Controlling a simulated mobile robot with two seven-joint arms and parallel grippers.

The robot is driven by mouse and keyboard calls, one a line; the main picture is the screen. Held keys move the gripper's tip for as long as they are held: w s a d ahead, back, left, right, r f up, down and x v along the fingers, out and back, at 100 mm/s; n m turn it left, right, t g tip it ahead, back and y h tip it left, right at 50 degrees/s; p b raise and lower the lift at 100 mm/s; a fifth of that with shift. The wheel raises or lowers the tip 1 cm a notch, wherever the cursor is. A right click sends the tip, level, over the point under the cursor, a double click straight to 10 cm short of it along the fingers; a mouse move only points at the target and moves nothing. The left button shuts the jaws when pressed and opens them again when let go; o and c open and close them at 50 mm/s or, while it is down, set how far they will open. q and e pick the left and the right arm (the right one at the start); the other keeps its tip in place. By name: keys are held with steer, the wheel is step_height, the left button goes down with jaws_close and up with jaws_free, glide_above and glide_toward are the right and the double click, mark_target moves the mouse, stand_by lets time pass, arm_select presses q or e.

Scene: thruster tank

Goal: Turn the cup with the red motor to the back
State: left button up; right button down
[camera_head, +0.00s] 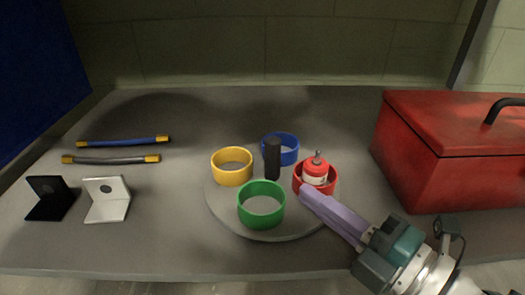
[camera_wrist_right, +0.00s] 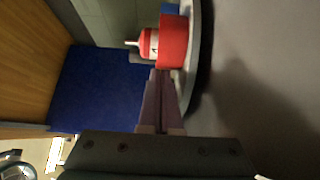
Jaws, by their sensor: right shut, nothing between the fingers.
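A round grey turntable (camera_head: 225,206) with a black centre post (camera_head: 272,159) stands in the middle of the bench. It bears a yellow cup (camera_head: 232,167), a blue cup (camera_head: 289,149), a green cup (camera_head: 261,205) and a red cup (camera_head: 329,184). The red motor (camera_head: 315,171) stands in the red cup, on the turntable's right side. In the right wrist view, the red cup (camera_wrist_right: 173,42) and red motor (camera_wrist_right: 147,43) lie just beyond the fingertips. My right gripper (camera_head: 305,194) is shut and empty at the red cup's front; I cannot tell whether it touches. My left gripper is out of view.
A red toolbox (camera_head: 450,155) stands to the right. A black bracket (camera_head: 48,198), a white bracket (camera_head: 107,200), a blue cable (camera_head: 122,142) and a grey cable (camera_head: 112,160) lie at left. Bench between these and the turntable is clear.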

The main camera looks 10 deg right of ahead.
steer(key=shift+w+d, duration=0.2)
steer(key=shift+d, duration=0.1)
steer(key=shift+w+d+n+g+y, duration=0.3)
steer(key=shift+n+g+y, duration=0.25)
steer(key=shift+y, duration=0.25)
steer(key=shift+d, duration=0.1)
steer(key=shift+n+y, duration=0.25)
steer(key=shift+y, duration=0.05)
